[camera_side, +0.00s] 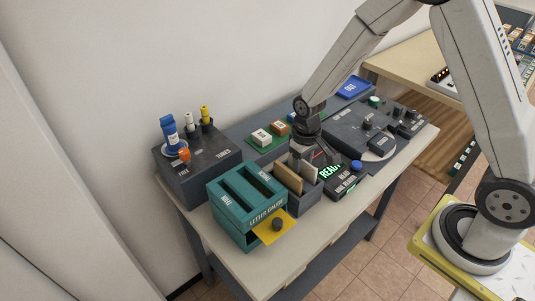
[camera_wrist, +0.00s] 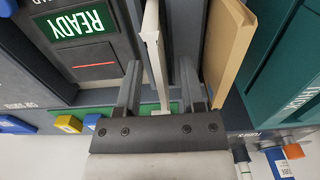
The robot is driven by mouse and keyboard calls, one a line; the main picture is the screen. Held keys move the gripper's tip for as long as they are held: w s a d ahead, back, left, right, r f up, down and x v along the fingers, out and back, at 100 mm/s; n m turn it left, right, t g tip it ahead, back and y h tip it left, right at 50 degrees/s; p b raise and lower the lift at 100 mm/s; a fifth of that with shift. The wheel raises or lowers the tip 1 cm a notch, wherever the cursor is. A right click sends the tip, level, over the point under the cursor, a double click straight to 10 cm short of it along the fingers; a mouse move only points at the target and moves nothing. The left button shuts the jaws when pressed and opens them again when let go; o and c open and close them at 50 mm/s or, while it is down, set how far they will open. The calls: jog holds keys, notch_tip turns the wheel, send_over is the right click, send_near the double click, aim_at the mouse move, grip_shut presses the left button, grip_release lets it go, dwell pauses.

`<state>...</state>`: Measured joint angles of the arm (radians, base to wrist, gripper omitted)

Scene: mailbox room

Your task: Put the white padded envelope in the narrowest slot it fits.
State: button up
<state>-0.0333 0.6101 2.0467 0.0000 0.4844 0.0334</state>
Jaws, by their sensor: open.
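The white padded envelope (camera_wrist: 156,55) stands on edge between my gripper's fingers in the wrist view. My gripper (camera_wrist: 160,66) is open, with one finger on each side of the envelope and gaps visible. In the side view my gripper (camera_side: 305,155) is down over the grey holder (camera_side: 307,187) and largely hides the white envelope. A brown envelope (camera_side: 288,178) stands in the same holder; it also shows to the right in the wrist view (camera_wrist: 230,50). The teal letter gauge (camera_side: 240,205) has dark slots in its top; their labels are too small to read surely.
A READY display box (camera_side: 336,181) stands right of the holder. A grey tubes box (camera_side: 205,163) is behind left. A green tray with blocks (camera_side: 265,140) is behind. The bench front is bare.

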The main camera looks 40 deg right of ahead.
grip_shut()
jog(key=shift+r, duration=0.2)
jog(key=shift+r, duration=2.05)
jog(key=shift+r, duration=0.15)
